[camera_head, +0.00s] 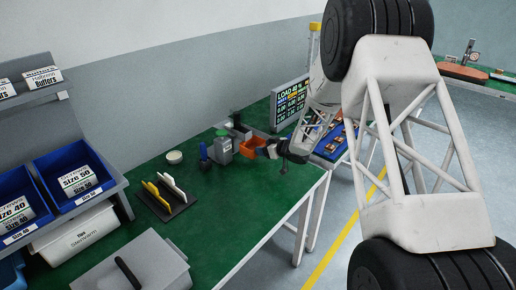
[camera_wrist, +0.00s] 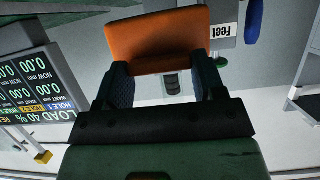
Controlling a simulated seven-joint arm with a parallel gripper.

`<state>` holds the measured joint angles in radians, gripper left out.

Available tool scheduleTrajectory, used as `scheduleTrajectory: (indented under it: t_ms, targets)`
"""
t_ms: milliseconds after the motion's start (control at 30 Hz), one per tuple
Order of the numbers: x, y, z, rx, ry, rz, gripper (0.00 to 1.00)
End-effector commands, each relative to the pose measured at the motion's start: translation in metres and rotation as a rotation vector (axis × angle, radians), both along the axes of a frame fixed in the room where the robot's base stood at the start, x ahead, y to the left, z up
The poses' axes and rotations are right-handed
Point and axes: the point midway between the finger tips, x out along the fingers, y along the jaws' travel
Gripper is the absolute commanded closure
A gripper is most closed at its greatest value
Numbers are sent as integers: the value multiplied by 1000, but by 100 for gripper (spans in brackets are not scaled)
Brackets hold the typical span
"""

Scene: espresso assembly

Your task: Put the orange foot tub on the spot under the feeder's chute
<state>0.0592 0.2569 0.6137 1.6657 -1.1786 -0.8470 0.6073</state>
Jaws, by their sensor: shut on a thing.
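The orange foot tub (camera_head: 253,147) is at the far end of the green bench in the head view, at the end of my arm. My gripper (camera_head: 264,148) is shut on it. In the wrist view the tub (camera_wrist: 158,40) sits between the two dark fingertips of my gripper (camera_wrist: 165,78). The grey feeder (camera_head: 222,150) with a green top stands just left of the tub in the head view. Its "Feet" label (camera_wrist: 224,31) shows beside the tub in the wrist view. The chute and the spot under it cannot be made out. I cannot tell whether the tub touches the bench.
A load screen (camera_head: 290,103) stands behind my gripper. A blue item (camera_head: 204,155) and a round pale container (camera_head: 174,157) are left of the feeder. A dark rack (camera_head: 166,200) with yellow and white plates stands nearer. The right front of the green bench (camera_head: 245,205) is clear.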

Motion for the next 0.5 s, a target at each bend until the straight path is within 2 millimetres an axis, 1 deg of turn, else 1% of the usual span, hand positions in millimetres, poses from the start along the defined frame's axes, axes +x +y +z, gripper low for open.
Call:
scheduleTrajectory:
  t_ms: [367, 500]
  targets:
    - [1, 2, 0, 0, 0, 0, 60]
    - [7, 8, 0, -1, 0, 1, 60]
